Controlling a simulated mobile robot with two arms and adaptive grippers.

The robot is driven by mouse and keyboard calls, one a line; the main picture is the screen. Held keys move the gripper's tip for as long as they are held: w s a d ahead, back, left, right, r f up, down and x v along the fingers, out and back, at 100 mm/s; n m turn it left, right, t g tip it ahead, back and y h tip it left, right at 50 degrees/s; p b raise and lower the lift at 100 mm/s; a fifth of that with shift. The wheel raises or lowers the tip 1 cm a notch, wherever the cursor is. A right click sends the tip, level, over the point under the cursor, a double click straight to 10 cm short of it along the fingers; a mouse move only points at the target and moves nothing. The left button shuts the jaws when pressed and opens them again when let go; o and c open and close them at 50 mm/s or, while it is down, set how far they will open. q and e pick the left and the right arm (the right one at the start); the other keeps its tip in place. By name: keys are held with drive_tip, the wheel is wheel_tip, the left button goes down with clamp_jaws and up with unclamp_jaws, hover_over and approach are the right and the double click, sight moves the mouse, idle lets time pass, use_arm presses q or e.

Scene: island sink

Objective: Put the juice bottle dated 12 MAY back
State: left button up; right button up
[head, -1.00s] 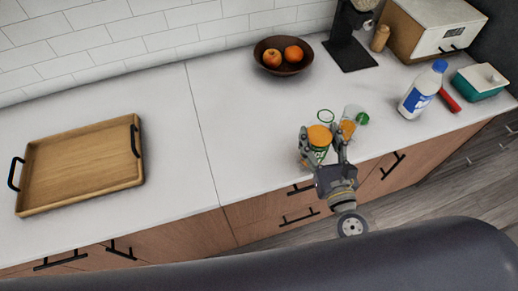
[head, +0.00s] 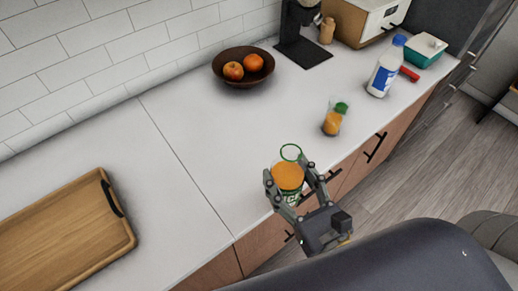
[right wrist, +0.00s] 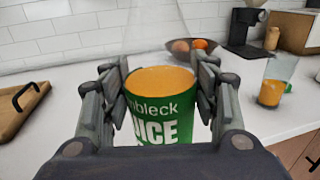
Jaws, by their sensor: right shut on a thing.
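My right gripper (head: 290,190) is shut on a clear juice bottle (head: 288,175) with orange juice, a green label and a green ring at its top. The right wrist view shows this bottle (right wrist: 165,110) upright between the fingers, with "JUICE" on its label; its base is hidden. It is at the counter's front edge; I cannot tell whether it touches the counter. A second clear container of orange juice (head: 332,123) with a green part stands apart, farther right; it also shows in the right wrist view (right wrist: 271,92). I see no legible date. My left gripper is not in view.
A wooden tray (head: 118,243) lies at the left of the counter (head: 185,185). A fruit bowl (head: 240,82) is by the wall, with a black stand (head: 305,50) beside it. A white-blue bottle (head: 385,70) and a teal box (head: 425,52) are at the right. The counter's middle is clear.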

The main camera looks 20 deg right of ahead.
sight(277, 159)
drive_tip(key=shift+w+a+b, duration=0.2)
drive_tip(key=shift+w+b, duration=0.1)
drive_tip(key=shift+w, duration=0.5)
drive_tip(key=w+p, duration=0.2)
drive_tip(key=w+r+p, duration=0.1)
drive_tip(key=shift+a+p, duration=0.25)
drive_tip(key=shift+p, duration=0.05)
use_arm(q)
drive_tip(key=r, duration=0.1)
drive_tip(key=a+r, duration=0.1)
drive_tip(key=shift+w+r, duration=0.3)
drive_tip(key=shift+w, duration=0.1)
use_arm(e)
drive_tip(key=w+a+f, duration=0.1)
drive_tip(key=w+f, duration=0.4)
drive_tip(key=w, duration=0.2)
drive_tip(key=shift+w+f, duration=0.25)
drive_tip(key=shift+w, duration=0.1)
drive_tip(key=shift+a, duration=0.1)
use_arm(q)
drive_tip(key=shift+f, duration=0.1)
use_arm(e)
drive_tip(key=shift+f, duration=0.1)
drive_tip(key=o, duration=0.6)
drive_tip(key=shift+f+b, duration=0.1)
drive_tip(key=shift+b, duration=0.2)
drive_tip(key=o, duration=0.5)
drive_tip(key=shift+c, duration=0.2)
